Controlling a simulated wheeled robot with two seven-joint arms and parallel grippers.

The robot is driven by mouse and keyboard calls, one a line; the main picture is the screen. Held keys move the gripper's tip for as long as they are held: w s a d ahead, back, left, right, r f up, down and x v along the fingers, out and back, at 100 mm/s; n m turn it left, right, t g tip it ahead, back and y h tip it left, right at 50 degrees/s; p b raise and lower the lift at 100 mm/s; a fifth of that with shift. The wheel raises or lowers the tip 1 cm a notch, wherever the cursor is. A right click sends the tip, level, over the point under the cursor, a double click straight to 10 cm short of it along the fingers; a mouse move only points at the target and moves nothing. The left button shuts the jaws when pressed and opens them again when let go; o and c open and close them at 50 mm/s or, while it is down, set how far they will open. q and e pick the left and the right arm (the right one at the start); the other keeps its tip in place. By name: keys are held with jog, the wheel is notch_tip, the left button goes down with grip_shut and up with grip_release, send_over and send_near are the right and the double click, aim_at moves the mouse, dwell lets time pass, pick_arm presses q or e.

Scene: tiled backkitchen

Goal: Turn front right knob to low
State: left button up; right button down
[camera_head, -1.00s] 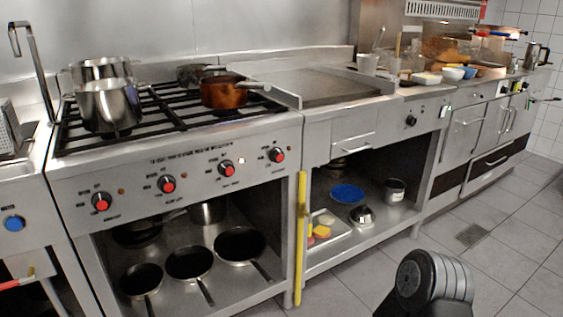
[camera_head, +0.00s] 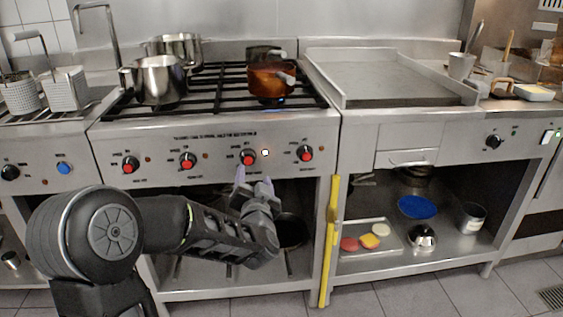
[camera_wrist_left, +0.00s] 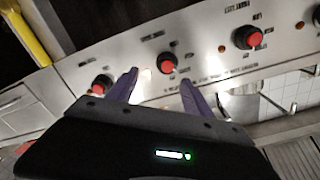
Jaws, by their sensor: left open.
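The stove front (camera_head: 215,140) carries a row of several red-centred black knobs. The rightmost knob (camera_head: 305,153) sits near the stove's right end; the third knob from the left (camera_head: 248,157) has a lit lamp (camera_head: 265,153) at its right. Which knob the task means is not marked legibly. My left gripper (camera_head: 252,180) is open, just below and in front of the third knob. In the left wrist view, with left and right reversed, that knob (camera_wrist_left: 167,63) shows between and beyond the two fingertips (camera_wrist_left: 160,83), apparently untouched. My right gripper is out of view.
A copper-coloured pot (camera_head: 271,80) stands on the right burners, with a blue glow below it. Steel pots (camera_head: 155,82) stand at the left. A yellow pole (camera_head: 330,240) is upright right of the stove. Pans (camera_head: 292,230) lie on the shelf below.

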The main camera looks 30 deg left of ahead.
aim_at(249, 161)
pick_arm(q)
jog(key=shift+s+a+r+m, duration=0.3)
jog(key=shift+a+m, duration=0.1)
jog(key=shift+m, duration=0.2)
jog(key=shift+f, duration=0.1)
jog(key=b+x, duration=0.1)
jog(key=x, duration=0.7)
jog(key=shift+s, duration=0.1)
jog(key=shift+c, duration=0.5)
grip_shut()
